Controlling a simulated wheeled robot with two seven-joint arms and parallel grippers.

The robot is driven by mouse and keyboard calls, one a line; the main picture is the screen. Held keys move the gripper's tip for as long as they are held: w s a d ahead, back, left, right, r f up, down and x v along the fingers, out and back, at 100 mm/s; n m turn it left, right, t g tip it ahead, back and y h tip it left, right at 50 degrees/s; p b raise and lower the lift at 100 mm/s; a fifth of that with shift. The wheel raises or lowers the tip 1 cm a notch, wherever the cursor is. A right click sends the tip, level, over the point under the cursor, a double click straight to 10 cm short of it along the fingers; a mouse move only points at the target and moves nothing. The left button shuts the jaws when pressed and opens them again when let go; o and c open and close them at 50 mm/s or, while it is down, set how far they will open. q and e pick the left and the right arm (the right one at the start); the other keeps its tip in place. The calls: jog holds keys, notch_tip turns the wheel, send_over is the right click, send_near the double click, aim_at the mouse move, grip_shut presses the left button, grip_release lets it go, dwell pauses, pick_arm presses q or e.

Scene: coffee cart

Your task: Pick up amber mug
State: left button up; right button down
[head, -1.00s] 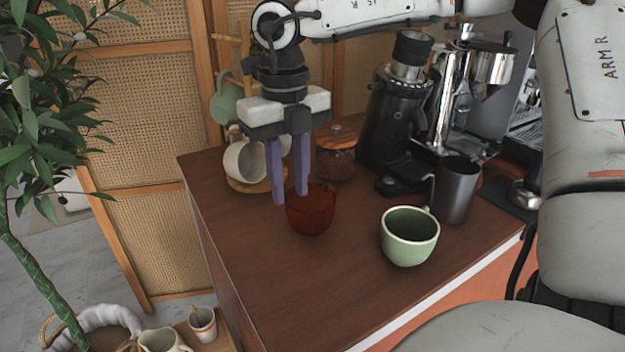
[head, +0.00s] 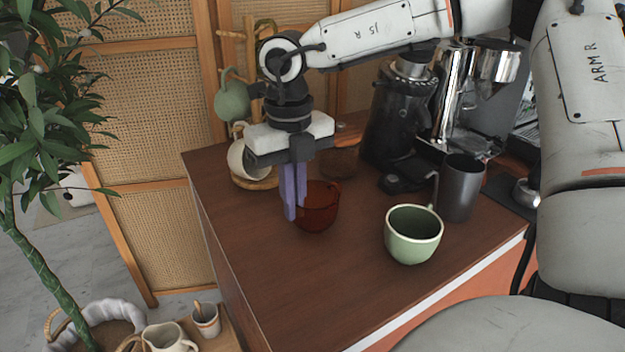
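The amber mug (head: 321,207), a dark see-through red-brown cup, stands upright on the brown counter, left of the green mug. My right gripper (head: 296,214) points down at the mug's left side. Its two purple fingers are close together and overlap the mug's left edge, appearing shut on its wall or handle. The exact contact is partly hidden. I see no clear gap under the mug. My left gripper is not in view.
A green mug (head: 413,246) stands at the front right, with a dark metal pitcher (head: 460,190) behind it. A black grinder (head: 395,125), a lidded jar (head: 340,160) and a mug rack (head: 262,184) stand behind. The front left counter (head: 265,265) is clear.

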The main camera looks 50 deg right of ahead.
jog(key=shift+r, duration=0.1)
notch_tip(320, 180, up, 9)
jog(key=shift+r, duration=0.45)
dwell(0.4)
